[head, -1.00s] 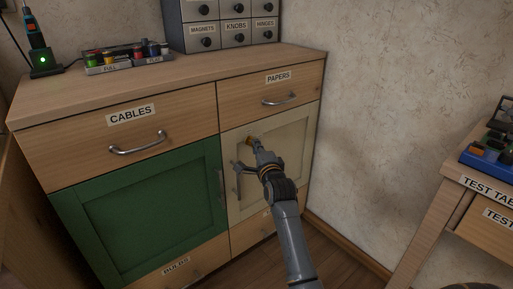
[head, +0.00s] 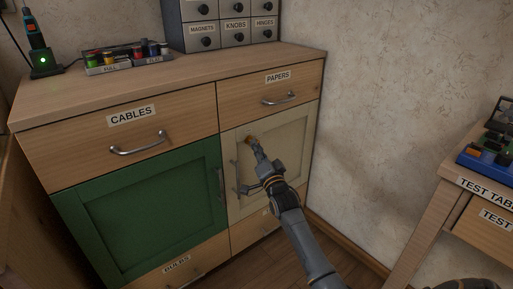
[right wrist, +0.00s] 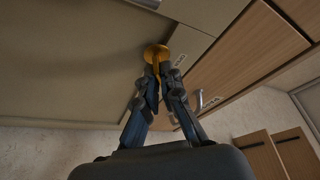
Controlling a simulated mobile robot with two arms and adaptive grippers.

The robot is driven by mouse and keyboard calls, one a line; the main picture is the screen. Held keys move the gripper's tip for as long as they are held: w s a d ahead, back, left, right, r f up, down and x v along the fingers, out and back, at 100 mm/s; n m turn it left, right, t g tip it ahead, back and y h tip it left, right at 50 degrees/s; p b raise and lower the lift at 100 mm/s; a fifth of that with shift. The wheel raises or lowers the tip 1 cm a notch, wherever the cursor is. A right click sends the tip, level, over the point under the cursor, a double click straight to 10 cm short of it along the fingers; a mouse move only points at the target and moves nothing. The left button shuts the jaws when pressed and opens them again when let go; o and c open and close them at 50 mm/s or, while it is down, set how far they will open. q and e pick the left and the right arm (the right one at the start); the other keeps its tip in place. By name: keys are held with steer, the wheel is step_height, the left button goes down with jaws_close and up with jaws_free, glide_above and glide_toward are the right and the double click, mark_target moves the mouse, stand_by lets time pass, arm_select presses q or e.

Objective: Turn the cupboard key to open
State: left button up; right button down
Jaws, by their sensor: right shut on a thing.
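The cream cupboard door (head: 292,148) is closed, below the PAPERS drawer. The brass key (head: 249,139) sits at the door's upper left part; it is small and partly covered by my fingers. In the right wrist view the brass key (right wrist: 157,52) shows as a round yellow piece against the door, with its lower part between my fingertips. My right gripper (head: 256,147) is shut on the key, and its fingers (right wrist: 158,74) come together just below the round piece. The key's exact angle is hard to tell. My left gripper is not in view.
A green door (head: 145,205) is to the left. The PAPERS drawer (head: 303,85) is above. A test table (head: 470,192) stands at the right, with bare floor between.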

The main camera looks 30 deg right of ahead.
steer(key=shift+d+n+t+y+b, duration=0.1)
steer(key=shift+n+t+y+b, duration=0.2)
steer(key=shift+n+y, duration=1.35)
steer(key=shift+d+n+t+y+b, duration=0.1)
steer(key=shift+n+t+y, duration=0.4)
steer(key=shift+n, duration=2.4)
steer(key=shift+d+n+t+y+b, duration=0.1)
steer(key=shift+n+t+y+b, duration=0.15)
steer(key=shift+n+y, duration=1.4)
steer(key=shift+n+h, duration=0.4)
steer(key=shift+n, duration=0.4)
steer(key=c, duration=1.5)
jaws_free()
steer(key=shift+w+a+f, duration=0.1)
steer(key=v, duration=1.2)
